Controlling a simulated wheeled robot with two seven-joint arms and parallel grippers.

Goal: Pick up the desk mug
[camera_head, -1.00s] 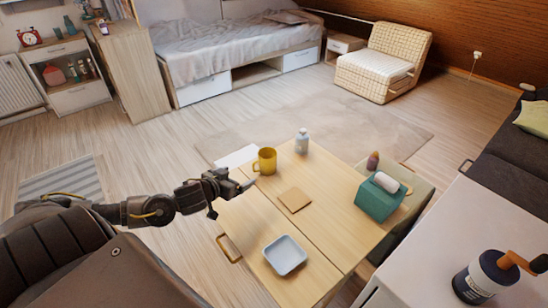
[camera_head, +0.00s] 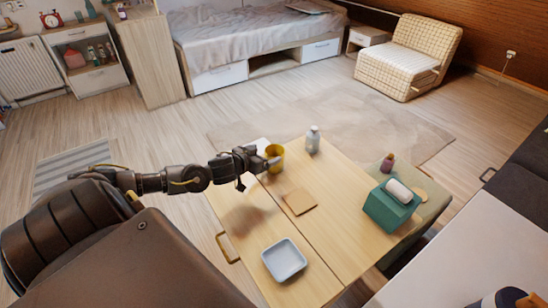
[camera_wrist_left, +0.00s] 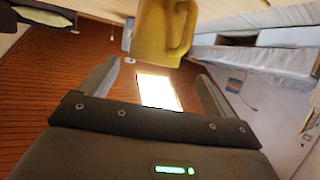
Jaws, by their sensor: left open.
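The yellow desk mug (camera_head: 276,156) stands upright at the far left part of the wooden table (camera_head: 335,230). My left gripper (camera_head: 268,162) is right beside the mug on its left, and partly covers it in the head view. In the left wrist view the mug (camera_wrist_left: 160,32) shows at the top centre, its handle on the right side. The fingers of my left gripper (camera_wrist_left: 158,82) are spread apart with nothing between them, and the mug lies beyond their tips. My right gripper is not in view.
A square coaster (camera_head: 299,201), a white-blue tray (camera_head: 284,260) and a pale bottle (camera_head: 313,140) stand on the table. A teal tissue box (camera_head: 388,210) and a dark pink bottle (camera_head: 387,163) are to the right. The floor beyond is clear.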

